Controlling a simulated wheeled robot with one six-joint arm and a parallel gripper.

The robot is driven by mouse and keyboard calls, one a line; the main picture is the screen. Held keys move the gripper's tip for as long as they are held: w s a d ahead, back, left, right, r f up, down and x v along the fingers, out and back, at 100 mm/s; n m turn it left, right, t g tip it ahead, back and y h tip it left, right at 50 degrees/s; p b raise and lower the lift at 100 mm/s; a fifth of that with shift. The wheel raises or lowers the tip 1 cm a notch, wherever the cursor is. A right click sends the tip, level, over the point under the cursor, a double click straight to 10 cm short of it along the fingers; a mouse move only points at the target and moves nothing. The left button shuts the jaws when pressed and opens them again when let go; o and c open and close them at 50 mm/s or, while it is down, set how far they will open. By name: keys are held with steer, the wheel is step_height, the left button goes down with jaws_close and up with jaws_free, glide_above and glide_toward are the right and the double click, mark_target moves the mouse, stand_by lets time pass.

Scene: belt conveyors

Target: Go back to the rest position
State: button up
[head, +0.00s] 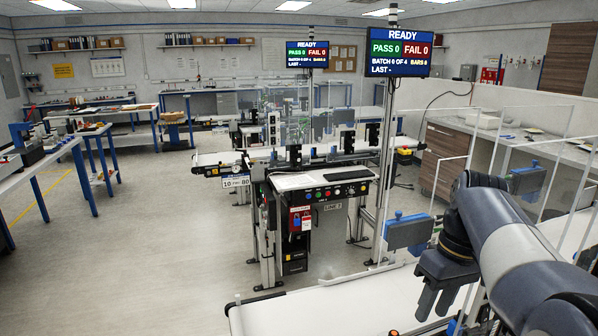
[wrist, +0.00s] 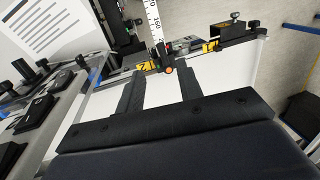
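My gripper (head: 435,303) hangs at the lower right in the head view, with its fingers pointing down over the near white conveyor belt (head: 320,308). In the wrist view my gripper (wrist: 159,92) shows two black fingers well apart, with nothing between them. The white belt (wrist: 222,82) lies beyond and below the fingers. My gripper appears clear of the belt, though the exact height is hard to tell.
A blue-and-grey sensor box (head: 408,232) stands close behind my gripper. Clear guard panels (head: 540,165) and a side counter (head: 515,140) are on the right. A control panel (head: 338,192) stands mid-view. Open floor (head: 130,260) lies to the left.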

steer(key=f, duration=0.3)
steer(key=a+f, duration=0.1)
steer(key=f, duration=0.3)
steer(key=a+f, duration=0.1)
steer(key=f, duration=0.2)
steer(key=shift+s+f+p, duration=0.2)
steer(key=shift+s+p, duration=0.1)
steer(key=shift+s, duration=0.1)
steer(key=shift+a+r+m, duration=0.1)
steer(key=shift+m, duration=0.3)
steer(key=shift+s+a+m+b, duration=0.15)
steer(key=shift+a+m+b, duration=0.2)
steer(key=shift+m, duration=0.45)
steer(key=shift+r, duration=0.1)
steer(key=shift+a, duration=0.15)
